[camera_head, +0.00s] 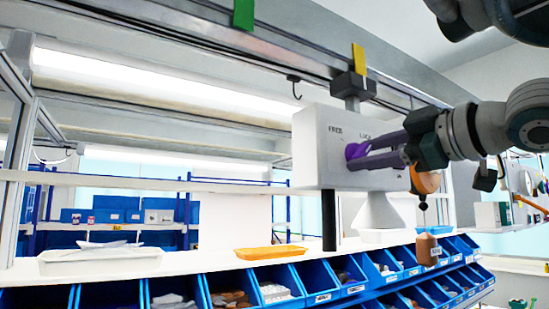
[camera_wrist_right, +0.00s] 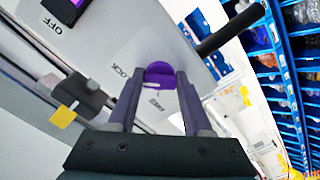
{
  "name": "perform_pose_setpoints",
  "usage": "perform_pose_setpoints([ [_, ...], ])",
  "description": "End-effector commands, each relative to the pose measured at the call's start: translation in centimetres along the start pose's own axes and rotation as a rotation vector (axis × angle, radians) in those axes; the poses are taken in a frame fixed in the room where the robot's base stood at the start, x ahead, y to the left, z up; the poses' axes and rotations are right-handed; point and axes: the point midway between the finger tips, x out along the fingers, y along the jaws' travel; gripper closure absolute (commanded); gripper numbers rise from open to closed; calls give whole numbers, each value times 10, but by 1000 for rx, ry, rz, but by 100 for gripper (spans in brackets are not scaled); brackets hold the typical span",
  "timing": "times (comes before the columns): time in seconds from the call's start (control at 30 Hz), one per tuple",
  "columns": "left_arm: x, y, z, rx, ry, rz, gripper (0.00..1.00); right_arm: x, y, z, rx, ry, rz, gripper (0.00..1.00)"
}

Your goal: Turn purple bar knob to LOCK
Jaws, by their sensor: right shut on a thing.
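A white box-shaped panel (camera_head: 330,158) hangs below a rail, with printed labels on its face, one at the left reading FREE and one near the knob that looks like LOCK. The purple knob (camera_head: 353,152) sits on the panel's right part. My right gripper (camera_head: 362,157) reaches in from the right and is shut on it. In the right wrist view the knob (camera_wrist_right: 160,69) lies between both fingertips, and the LOCK label (camera_wrist_right: 122,70) is beside the left finger. The direction the knob points is hard to tell. My left gripper is not in view.
In the right wrist view another purple part (camera_wrist_right: 85,3) and an OFF label (camera_wrist_right: 57,26) show on the panel. A dark post (camera_head: 329,222) stands below the panel.

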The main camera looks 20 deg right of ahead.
Motion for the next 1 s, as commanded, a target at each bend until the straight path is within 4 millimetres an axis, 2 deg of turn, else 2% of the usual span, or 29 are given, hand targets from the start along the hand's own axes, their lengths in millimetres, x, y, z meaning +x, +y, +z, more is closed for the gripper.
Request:
perform_pose_setpoints([
  [0.13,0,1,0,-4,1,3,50,0,-1,1,6,-2,-2,100],
  [0.17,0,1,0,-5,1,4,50,0,-1,1,6,-2,-2,48],
  [0.4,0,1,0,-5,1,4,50,0,0,1,4,-3,0,21],
  [1.0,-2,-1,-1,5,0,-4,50,1,3,1,0,-4,6,20],
])
